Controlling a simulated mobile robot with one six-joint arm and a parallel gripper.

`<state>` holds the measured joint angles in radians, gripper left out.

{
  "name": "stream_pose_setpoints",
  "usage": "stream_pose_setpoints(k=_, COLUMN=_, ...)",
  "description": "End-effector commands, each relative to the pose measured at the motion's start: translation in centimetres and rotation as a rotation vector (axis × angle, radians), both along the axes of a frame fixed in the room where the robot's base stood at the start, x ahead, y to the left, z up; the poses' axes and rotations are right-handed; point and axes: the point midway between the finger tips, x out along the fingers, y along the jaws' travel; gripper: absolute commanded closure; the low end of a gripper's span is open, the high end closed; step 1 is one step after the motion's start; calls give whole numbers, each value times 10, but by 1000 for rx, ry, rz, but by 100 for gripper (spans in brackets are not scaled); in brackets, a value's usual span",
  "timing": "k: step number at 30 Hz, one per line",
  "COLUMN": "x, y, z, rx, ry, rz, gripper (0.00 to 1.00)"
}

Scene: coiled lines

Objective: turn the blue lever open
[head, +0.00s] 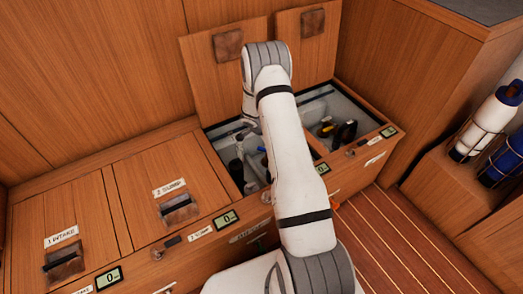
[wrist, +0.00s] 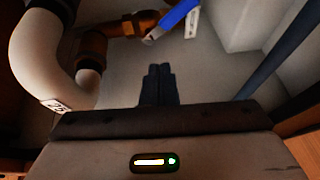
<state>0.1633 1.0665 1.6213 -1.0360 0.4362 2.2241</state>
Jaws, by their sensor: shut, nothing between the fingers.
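The blue lever (wrist: 180,16) is at the top of the wrist view, on a copper-coloured pipe fitting (wrist: 128,25). It runs slantwise up to the right beside a white tag (wrist: 192,23). A small blue bit of it (head: 262,149) shows in the head view, inside an open compartment, beside my arm. My gripper (wrist: 160,70) is shut and empty, its dark fingertips below the lever in the wrist view and apart from it in the picture. In the head view my arm reaches into this compartment and hides part of it.
A white curved pipe (wrist: 35,50) stands at left in the wrist view, and a dark slanting bar (wrist: 282,50) at right. In the head view, a second open compartment (head: 345,105) lies to the right. Closed lids (head: 150,175) lie left; raised lids (head: 225,75) stand behind.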

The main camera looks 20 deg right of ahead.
Motion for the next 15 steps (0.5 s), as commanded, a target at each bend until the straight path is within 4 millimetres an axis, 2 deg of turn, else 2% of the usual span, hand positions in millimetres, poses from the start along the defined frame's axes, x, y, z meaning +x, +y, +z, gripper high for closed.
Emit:
stream_pose_setpoints(k=9, x=-22, y=47, z=5, rx=-31, ry=53, rz=474, gripper=100)
stream_pose_setpoints(k=15, x=-38, y=70, z=4, rx=-13, ry=89, rz=663, gripper=100)
